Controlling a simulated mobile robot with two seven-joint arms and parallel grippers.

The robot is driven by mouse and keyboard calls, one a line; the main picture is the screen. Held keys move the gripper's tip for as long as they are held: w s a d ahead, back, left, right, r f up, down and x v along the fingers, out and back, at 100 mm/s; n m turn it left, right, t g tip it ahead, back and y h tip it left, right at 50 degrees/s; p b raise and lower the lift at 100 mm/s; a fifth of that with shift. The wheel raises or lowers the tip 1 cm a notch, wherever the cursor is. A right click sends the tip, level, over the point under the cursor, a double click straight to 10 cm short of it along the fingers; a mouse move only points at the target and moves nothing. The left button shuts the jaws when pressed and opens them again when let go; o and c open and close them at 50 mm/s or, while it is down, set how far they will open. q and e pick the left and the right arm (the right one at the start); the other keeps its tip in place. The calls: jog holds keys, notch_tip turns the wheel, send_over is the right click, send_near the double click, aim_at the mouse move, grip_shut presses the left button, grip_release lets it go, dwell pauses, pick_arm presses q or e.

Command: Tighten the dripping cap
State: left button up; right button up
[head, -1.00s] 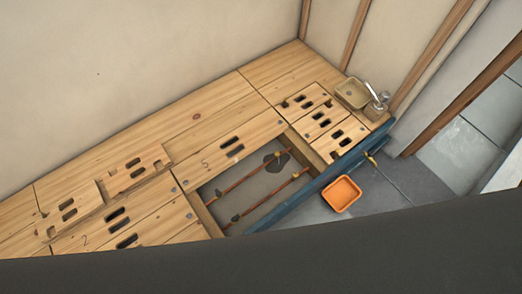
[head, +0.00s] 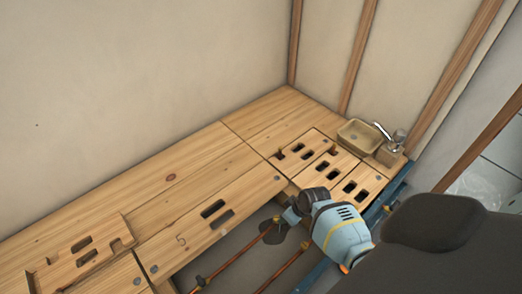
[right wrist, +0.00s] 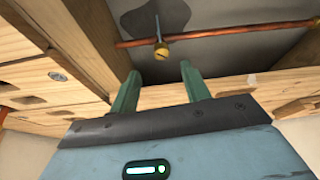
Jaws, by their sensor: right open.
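A brass cap (right wrist: 161,51) sits on a copper pipe (right wrist: 225,38) in the right wrist view, with a dark wet-looking patch (right wrist: 170,16) behind it. In the head view a copper pipe (head: 238,257) runs through the floor opening towards a similar dark patch (head: 272,236). My right gripper (head: 291,214) is over the far end of this opening. In the right wrist view its two green fingers (right wrist: 160,78) are apart and empty, pointing towards the cap without touching it. My left gripper is not in view.
Wooden floor panels (head: 215,212) with slots surround the opening. A second copper pipe (head: 284,270) lies beside the first. A blue beam (head: 312,277) edges the opening. A small basin with a tap (head: 357,137) stands at the back right. Wooden joists (right wrist: 98,35) flank the cap.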

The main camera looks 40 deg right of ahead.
aim_at(277, 218)
jog(key=b+x, duration=0.1)
jog(key=x, duration=0.1)
jog(key=b+x, duration=0.1)
jog(key=x, duration=0.1)
jog(key=b+x, duration=0.2)
jog(key=shift+w+a+f, duration=0.15)
jog(key=shift+w, duration=0.25)
jog(key=shift+b+x, duration=0.6)
jog(key=shift+x, duration=0.25)
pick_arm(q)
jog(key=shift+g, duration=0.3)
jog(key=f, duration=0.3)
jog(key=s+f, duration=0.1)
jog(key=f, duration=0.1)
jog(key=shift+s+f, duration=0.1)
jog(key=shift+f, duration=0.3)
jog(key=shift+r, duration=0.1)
pick_arm(e)
jog(key=c, duration=1)
